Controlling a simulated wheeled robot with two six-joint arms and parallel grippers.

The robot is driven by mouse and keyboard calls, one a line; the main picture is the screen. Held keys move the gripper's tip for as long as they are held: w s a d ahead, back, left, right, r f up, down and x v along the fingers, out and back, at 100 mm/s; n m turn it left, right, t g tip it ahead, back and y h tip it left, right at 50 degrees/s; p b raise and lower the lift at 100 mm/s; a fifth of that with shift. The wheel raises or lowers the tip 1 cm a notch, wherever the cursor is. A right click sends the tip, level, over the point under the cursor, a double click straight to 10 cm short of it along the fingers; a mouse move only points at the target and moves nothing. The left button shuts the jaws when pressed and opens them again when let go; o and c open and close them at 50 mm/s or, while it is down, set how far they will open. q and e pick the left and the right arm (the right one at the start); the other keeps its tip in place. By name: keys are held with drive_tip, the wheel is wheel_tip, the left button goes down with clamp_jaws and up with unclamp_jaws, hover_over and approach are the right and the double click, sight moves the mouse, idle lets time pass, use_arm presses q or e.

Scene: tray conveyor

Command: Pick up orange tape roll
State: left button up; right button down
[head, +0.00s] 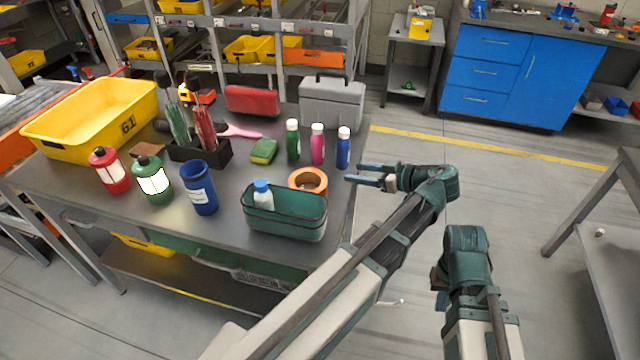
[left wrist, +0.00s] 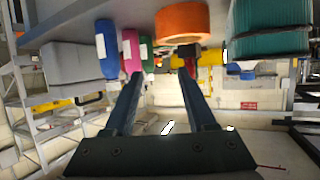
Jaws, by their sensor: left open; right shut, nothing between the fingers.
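The orange tape roll (head: 322,183) lies flat near the table's right edge, just behind the green bin. Part of it is hidden by the bin. In the left wrist view the orange tape roll (left wrist: 182,22) shows upside down at the top, beyond the fingertips. My left gripper (head: 354,173) is open and empty, to the right of the roll, fingers pointing left towards it; a clear gap remains. The left wrist view shows both fingers (left wrist: 160,76) apart with nothing between them. My right gripper (head: 440,280) is shut and empty, low over the floor, mostly hidden by its wrist.
The green bin (head: 285,222) holds a blue-capped white bottle (head: 263,196). A blue bottle (head: 343,150), a pink bottle (head: 317,147) and a green bottle (head: 293,143) stand behind the roll. A grey toolbox (head: 332,105) is further back.

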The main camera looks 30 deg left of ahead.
use_arm(q)
drive_tip(key=b, duration=0.3)
approach(319, 174)
drive_tip(key=a, duration=0.1)
drive_tip(key=w+a, duration=0.1)
drive_tip(key=a, duration=0.1)
drive_tip(key=shift+w, duration=0.1)
drive_tip(key=shift+w+a+f, duration=0.1)
drive_tip(key=shift+a, duration=0.5)
drive_tip(key=shift+a+f+b, duration=0.3)
drive_tip(key=shift+f+b, duration=0.15)
drive_tip(key=shift+b, duration=0.2)
drive_tip(key=a+f+b, duration=0.2)
drive_tip(key=a, duration=0.1)
drive_tip(key=shift+a+f, duration=0.2)
drive_tip(key=shift+f, duration=0.05)
drive_tip(key=shift+a, duration=0.15)
clamp_jaws()
